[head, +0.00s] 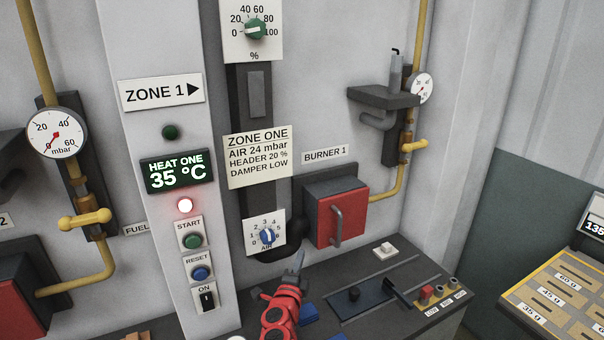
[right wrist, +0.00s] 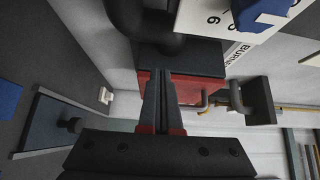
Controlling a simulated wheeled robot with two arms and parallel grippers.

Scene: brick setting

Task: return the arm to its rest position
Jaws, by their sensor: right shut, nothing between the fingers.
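My right gripper (head: 297,262) is shut and empty, with its red arm coming up from the bottom of the head view. Its fingertips are just below and right of the blue AIR knob (head: 267,236), apart from it. In the right wrist view the closed fingers (right wrist: 160,88) point toward the red burner box (right wrist: 195,88), and the blue knob (right wrist: 262,14) shows at the top right. The AIR knob's pointer is near the upper middle of its scale. My left gripper is not in the head view.
The red BURNER 1 box (head: 341,215) with its handle stands right of my gripper. A dark console (head: 375,298) with a slider and small buttons lies below. A yellow pipe (head: 412,165) with a valve and gauge is at the right. The HEAT ONE display (head: 179,172) reads 35 °C.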

